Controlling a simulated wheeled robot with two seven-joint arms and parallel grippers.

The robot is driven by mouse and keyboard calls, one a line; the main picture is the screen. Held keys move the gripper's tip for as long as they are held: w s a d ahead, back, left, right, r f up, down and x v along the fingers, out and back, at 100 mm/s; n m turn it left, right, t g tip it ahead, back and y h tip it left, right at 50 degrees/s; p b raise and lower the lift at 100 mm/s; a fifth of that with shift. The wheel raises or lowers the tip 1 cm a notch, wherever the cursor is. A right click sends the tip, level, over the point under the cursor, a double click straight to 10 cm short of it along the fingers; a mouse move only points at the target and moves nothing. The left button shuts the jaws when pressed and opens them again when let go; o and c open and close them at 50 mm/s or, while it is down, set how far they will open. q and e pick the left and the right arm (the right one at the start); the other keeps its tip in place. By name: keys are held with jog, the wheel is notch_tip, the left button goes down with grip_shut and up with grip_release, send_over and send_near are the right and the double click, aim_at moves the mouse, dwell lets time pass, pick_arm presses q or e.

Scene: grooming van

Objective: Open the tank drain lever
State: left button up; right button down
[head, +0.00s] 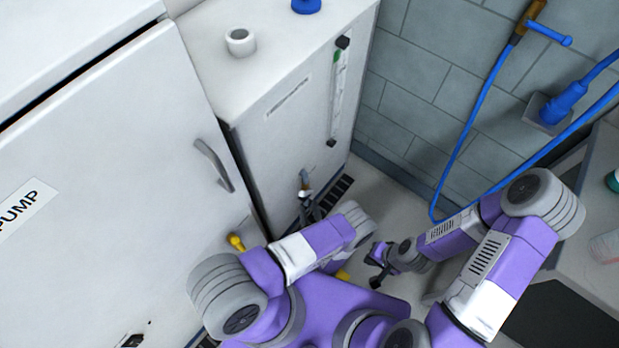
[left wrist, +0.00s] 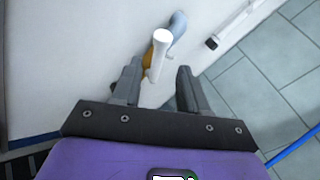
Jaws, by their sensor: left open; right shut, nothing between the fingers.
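The white tank (head: 290,110) stands beside the cabinet in the head view, with a drain valve low on its front. In the left wrist view the drain lever (left wrist: 161,45) is a white rod with a rounded end, on a brass valve body (left wrist: 148,60) with a grey pipe behind it. My left gripper (left wrist: 157,74) is open, with one finger on each side of the lever in the picture; I cannot tell whether either touches it. In the head view the left gripper (head: 312,208) is just below the lever (head: 304,190). My right gripper (head: 377,266) is shut and empty, to the right.
A cabinet labelled PUMP (head: 110,150) with a grey handle (head: 214,165) stands left of the tank. A sight gauge (head: 338,95) runs up the tank's front. A blue hose (head: 462,135) hangs on the tiled wall. A counter (head: 590,240) is at the right.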

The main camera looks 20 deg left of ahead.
aim_at(305, 193)
pick_arm(q)
jog(key=shift+b+x, duration=0.6)
jog(key=shift+x, duration=2.8)
jog(key=shift+a, duration=0.1)
grip_shut()
